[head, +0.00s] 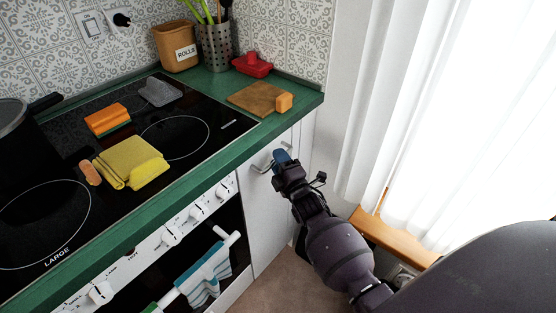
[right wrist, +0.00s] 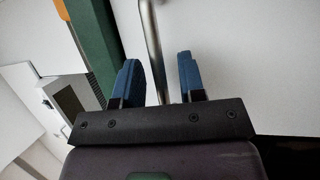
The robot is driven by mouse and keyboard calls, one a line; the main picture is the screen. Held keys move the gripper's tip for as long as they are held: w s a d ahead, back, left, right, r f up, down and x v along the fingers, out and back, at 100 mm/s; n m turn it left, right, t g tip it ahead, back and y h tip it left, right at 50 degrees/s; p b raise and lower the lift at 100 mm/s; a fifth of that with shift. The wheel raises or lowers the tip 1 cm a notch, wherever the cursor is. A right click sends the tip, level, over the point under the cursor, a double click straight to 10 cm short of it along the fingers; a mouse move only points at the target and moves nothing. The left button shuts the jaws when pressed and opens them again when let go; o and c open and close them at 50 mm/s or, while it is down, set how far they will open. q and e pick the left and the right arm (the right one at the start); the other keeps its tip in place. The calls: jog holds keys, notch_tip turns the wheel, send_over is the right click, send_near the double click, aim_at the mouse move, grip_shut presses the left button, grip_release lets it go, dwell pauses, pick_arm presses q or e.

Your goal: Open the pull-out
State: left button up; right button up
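The pull-out (head: 262,212) is a narrow white front under the green counter, to the right of the oven. It looks closed, level with the units beside it. Its metal bar handle (head: 262,167) is near the top. My right gripper (head: 282,157), with blue fingertips, is at the handle and partly hides it. In the right wrist view the handle (right wrist: 152,42) runs between the two open fingers (right wrist: 160,78). Gaps show on both sides of the bar, so the fingers do not grip it. My left gripper is not in view.
The green counter edge (head: 217,161) runs just above the pull-out. The oven, with white knobs and a towel (head: 204,274) on its rail, stands to the left. A white curtain (head: 440,110) and a wooden ledge (head: 395,234) are to the right. Floor (head: 285,285) shows in front.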

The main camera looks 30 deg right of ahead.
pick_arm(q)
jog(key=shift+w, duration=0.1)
pick_arm(e)
jog(key=shift+w, duration=0.15)
grip_shut()
pick_arm(q)
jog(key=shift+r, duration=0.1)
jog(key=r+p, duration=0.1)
jog(key=p, duration=0.1)
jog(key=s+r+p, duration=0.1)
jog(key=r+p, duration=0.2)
jog(key=p, duration=0.2)
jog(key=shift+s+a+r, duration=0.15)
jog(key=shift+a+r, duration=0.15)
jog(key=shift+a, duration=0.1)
pick_arm(e)
jog(key=s+d, duration=0.3)
jog(key=s, duration=0.7)
jog(key=s+d, duration=0.4)
jog(key=s, duration=0.7)
jog(key=s+d, duration=0.4)
jog(key=s, duration=0.7)
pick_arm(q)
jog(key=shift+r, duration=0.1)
